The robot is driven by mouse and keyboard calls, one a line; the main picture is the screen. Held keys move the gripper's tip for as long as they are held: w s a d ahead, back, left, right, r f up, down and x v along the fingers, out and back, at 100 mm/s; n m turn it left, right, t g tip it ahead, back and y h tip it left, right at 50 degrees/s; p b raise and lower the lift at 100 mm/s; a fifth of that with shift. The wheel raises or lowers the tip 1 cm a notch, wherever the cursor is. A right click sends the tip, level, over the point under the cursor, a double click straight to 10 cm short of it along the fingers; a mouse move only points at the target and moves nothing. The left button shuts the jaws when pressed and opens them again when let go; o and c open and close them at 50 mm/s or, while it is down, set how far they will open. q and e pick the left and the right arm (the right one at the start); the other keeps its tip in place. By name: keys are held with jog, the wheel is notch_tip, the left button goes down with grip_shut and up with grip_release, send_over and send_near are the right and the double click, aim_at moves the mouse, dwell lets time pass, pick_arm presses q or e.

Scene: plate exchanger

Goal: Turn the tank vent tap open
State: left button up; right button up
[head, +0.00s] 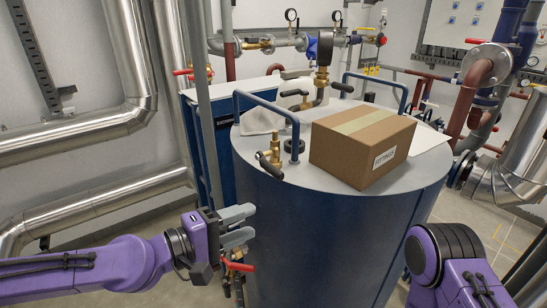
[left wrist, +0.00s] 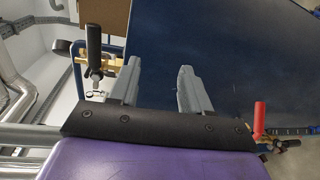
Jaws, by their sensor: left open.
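The blue tank (head: 325,235) has a grey top. A small brass tap (head: 274,150) with a black lever stands at its front left edge. In the left wrist view a brass fitting with an upright black handle (left wrist: 93,45) shows left of the fingers. A taller brass fitting with a black head (head: 325,50) and a black lever (head: 342,87) rises from the tank's middle. No label shows which is the vent tap. My left gripper (head: 250,226) is open and empty, below the front tap, beside the tank wall; it also shows in the left wrist view (left wrist: 160,72).
A cardboard box (head: 360,150) sits on the tank top, right of the front tap. Blue rails (head: 265,100) rise from the top. A red-handled tap (head: 238,265) is low, just below my left gripper. Silver pipes (head: 90,125) run at the left.

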pick_arm(q)
jog(key=m+t+h, duration=0.1)
send_near(270, 172)
jog(key=p+x, duration=0.2)
jog(key=x, duration=0.7)
jog(key=shift+w+d+r, duration=0.1)
jog(key=shift+w+d, duration=0.05)
jog(key=shift+d, duration=0.1)
jog(key=shift+w+d+p, duration=0.3)
jog(key=shift+w+d, duration=0.05)
jog(key=shift+d, duration=0.15)
grip_shut()
jog(key=shift+a, duration=0.1)
pick_arm(e)
notch_tip(270, 172, up, 3)
jog(key=shift+s+r, duration=0.1)
jog(key=shift+r, duration=0.05)
